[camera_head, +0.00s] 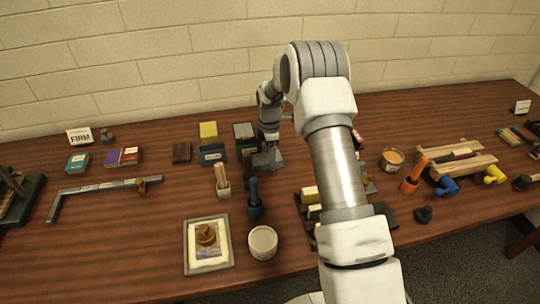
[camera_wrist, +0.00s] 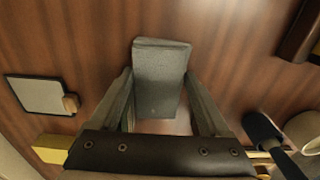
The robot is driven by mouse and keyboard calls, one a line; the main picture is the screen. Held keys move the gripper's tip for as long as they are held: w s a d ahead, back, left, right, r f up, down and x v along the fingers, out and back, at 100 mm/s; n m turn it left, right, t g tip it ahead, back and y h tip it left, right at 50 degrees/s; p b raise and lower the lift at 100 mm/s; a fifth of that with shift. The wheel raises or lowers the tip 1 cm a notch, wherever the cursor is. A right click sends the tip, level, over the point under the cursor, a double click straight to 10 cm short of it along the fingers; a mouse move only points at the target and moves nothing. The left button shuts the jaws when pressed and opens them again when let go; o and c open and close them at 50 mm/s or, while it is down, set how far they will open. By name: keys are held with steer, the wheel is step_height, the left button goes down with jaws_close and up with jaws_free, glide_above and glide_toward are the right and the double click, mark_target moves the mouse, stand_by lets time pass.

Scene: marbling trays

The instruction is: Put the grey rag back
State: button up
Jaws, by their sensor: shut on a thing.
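The grey rag (camera_wrist: 160,75) looks like a folded, block-shaped grey piece between the two fingers of my gripper (camera_wrist: 162,108) in the wrist view. The fingers touch or nearly touch its sides, and its far end sticks out past them. In the head view my gripper (camera_head: 265,150) is over the middle of the table, with the grey rag (camera_head: 266,160) at its tip. Part of the gripper is hidden behind my arm there. I cannot tell whether the rag touches the table.
A blue labelled box (camera_head: 213,155) and a dark box with a pale top (camera_head: 244,131) stand close by. The table's left middle has free room.

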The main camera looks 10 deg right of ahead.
steer(key=shift+f, duration=0.15)
steer(key=o, duration=1.2)
steer(key=shift+c, duration=0.2)
